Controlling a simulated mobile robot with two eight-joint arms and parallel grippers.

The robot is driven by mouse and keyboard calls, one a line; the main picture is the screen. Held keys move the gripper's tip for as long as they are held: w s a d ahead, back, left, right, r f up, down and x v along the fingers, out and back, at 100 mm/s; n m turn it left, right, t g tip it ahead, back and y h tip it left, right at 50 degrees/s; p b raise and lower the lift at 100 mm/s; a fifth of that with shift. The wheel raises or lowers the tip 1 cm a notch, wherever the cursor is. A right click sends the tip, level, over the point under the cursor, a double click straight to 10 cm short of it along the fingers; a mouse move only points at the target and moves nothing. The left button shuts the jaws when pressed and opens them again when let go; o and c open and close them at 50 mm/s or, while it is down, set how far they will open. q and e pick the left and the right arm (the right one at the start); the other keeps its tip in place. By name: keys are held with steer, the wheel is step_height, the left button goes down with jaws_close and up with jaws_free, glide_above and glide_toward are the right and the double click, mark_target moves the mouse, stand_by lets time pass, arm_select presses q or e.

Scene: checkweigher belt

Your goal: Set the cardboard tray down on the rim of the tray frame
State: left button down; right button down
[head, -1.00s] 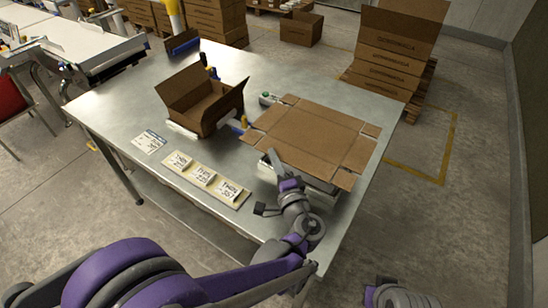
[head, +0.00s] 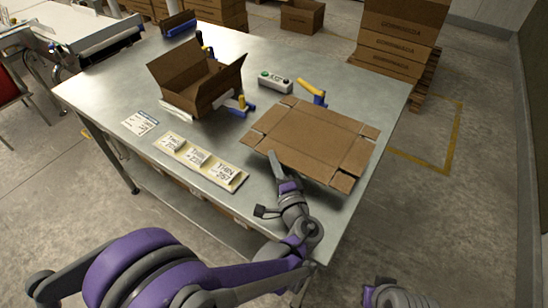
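The cardboard tray (head: 318,138) is a flat brown sheet with low flaps and notched corners at the right of the steel table. My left gripper (head: 276,170) is at its near left edge and appears shut on that edge; the finger contact is partly hidden. The tray seems a little above the tabletop, with dark shadow below its near edge. I cannot make out the tray frame's rim; the tray covers the area below it. A yellow-and-blue handle (head: 313,92) shows just beyond the tray's far edge. My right gripper is out of view.
An open brown box (head: 203,85) stands left of the tray, beside another yellow-and-blue handle (head: 240,104). A grey button box (head: 275,82) lies behind. Labelled cards on a strip (head: 200,160) lie near the front edge. Boxes are stacked (head: 397,45) beyond the table.

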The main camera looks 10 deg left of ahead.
arm_select(q)
steer(key=shift+f, duration=0.35)
steer(key=c, duration=1)
jaws_free()
steer(key=shift+s, duration=0.1)
